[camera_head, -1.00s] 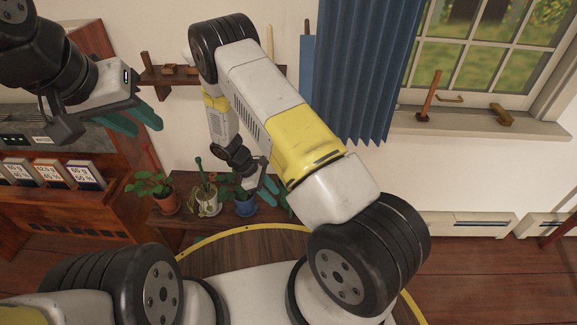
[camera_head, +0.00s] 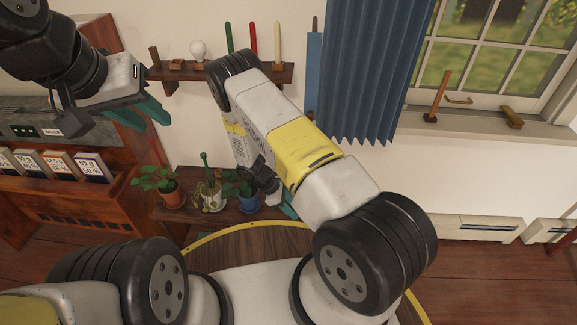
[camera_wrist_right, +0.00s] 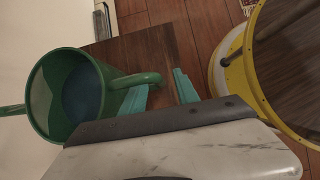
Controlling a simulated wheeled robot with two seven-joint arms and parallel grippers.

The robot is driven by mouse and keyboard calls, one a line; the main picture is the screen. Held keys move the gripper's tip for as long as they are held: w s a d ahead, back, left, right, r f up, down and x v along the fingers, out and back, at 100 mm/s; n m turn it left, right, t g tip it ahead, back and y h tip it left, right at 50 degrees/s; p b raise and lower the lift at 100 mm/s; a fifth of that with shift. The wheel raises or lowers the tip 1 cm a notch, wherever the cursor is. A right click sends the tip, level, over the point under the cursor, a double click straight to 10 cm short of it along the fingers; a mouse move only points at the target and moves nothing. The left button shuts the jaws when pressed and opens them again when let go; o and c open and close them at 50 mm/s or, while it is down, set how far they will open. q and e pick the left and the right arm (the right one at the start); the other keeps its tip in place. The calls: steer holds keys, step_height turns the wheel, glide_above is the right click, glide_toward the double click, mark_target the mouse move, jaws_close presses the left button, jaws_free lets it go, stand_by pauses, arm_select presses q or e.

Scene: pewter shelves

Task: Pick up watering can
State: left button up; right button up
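The green watering can (camera_wrist_right: 68,98) shows at the left of the right wrist view, its round open top facing the camera. Its curved green handle (camera_wrist_right: 138,80) reaches right, over the near finger. My right gripper (camera_wrist_right: 162,92) is open, with its teal fingers apart and the handle's end by the gap between them. I cannot tell if they touch. In the head view my right gripper is mostly hidden by my own arm, and I cannot make out the can. My left gripper (camera_head: 143,113) is open and empty at the upper left.
Potted plants (camera_head: 168,190) stand on a low wooden shelf (camera_head: 180,227). A wall shelf (camera_head: 183,73) above holds a bulb (camera_head: 198,50) and candles. A blue curtain (camera_head: 370,70) hangs beside the window. A wooden cabinet (camera_head: 60,200) stands at left.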

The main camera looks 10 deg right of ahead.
jaws_close()
steer(key=shift+r, duration=0.1)
stand_by(1.2)
